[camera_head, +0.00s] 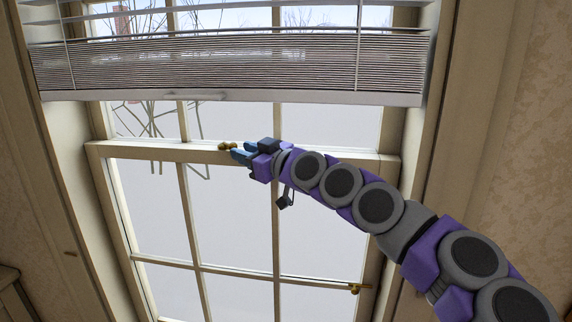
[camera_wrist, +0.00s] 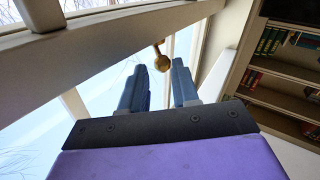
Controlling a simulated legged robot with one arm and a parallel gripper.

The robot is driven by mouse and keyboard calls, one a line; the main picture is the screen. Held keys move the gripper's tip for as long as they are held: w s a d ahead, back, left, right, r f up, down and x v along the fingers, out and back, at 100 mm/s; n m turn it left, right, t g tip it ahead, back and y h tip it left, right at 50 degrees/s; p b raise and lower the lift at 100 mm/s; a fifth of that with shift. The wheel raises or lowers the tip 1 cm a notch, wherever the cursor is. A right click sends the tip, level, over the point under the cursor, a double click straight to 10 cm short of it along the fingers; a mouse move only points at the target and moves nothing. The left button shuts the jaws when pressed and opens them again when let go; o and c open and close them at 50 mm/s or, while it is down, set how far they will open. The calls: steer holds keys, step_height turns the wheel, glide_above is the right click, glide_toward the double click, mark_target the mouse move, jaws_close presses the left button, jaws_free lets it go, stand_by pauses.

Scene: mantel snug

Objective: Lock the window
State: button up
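The window (camera_head: 228,200) has cream frames and glass panes, with a horizontal meeting rail across its middle. A small brass latch (camera_head: 228,146) sits on that rail. It also shows in the wrist view as a brass knob on a stem (camera_wrist: 161,58). My gripper (camera_head: 236,150) is at the rail, just right of the latch in the head view. In the wrist view my gripper (camera_wrist: 159,74) has its two blue fingers apart, with the knob seen beyond the gap between their tips. I cannot tell whether a finger touches it.
A raised slatted blind (camera_head: 230,65) hangs above the rail. A second brass fitting (camera_head: 355,288) is on the lower right of the window. The bookshelf (camera_wrist: 285,65) is at the right in the wrist view. Window jambs stand on both sides.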

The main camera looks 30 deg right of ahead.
steer(key=b+v, duration=0.1)
steer(key=v, duration=1.2)
steer(key=shift+w, duration=0.1)
